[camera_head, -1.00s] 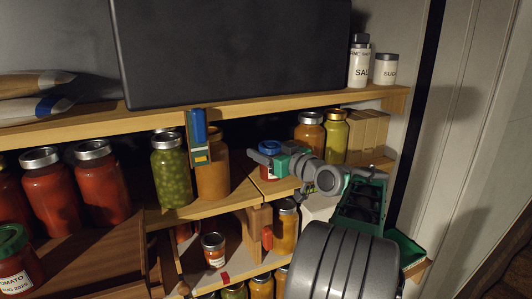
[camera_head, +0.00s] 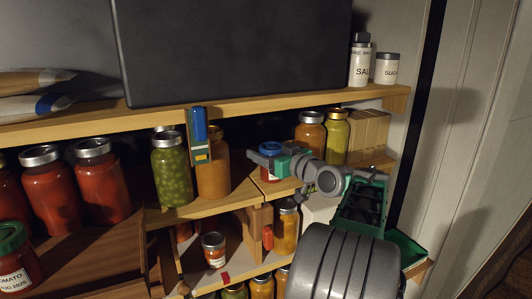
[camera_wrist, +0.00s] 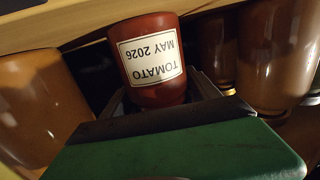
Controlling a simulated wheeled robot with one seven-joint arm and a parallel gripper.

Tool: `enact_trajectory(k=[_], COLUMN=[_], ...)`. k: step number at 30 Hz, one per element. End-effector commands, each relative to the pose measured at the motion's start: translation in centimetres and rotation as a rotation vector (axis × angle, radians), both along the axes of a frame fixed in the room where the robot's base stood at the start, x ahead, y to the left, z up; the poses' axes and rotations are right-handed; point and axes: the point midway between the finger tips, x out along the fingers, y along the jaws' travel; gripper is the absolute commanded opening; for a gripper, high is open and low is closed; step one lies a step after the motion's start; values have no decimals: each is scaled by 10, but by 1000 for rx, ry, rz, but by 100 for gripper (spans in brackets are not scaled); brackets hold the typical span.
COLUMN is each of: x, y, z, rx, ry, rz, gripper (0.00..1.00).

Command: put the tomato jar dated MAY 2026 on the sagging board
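The tomato jar (camera_wrist: 157,90) is red, and its label reads TOMATO MAY 2026, upside down in the wrist view. In the head view the jar (camera_head: 267,174) shows a blue lid and stands out partly behind my gripper (camera_head: 276,163), at the middle shelf. My gripper's fingers (camera_wrist: 160,98) are on either side of the jar's lid end; the lid is hidden in the wrist view. I cannot tell whether they press on it. The middle shelf has a left board (camera_head: 204,205) and a right board (camera_head: 335,174), meeting at a step; I cannot tell clearly which sags.
A green jar (camera_head: 171,173) and an orange jar (camera_head: 213,176) stand left of my gripper. Orange (camera_head: 310,132) and yellow (camera_head: 335,137) jars stand behind it. A green-lidded tomato jar (camera_head: 16,270) is at far left. The upper shelf (camera_head: 260,102) lies above my gripper.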

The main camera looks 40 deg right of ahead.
Motion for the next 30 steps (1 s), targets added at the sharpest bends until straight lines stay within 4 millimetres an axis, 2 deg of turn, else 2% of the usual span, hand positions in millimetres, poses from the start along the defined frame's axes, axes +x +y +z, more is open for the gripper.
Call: enact_trajectory(k=[1, 6, 14, 17, 24, 30], x=[0, 0, -2, -15, -64, -79], y=[0, 0, 0, -2, -1, 2], z=[0, -1, -3, -3, 0, 3], rx=[0, 1, 4, 3, 1, 2], ry=[0, 1, 3, 2, 1, 2], rz=[0, 0, -1, -5, -6, 0], gripper=[75, 88, 88, 88, 88, 88])
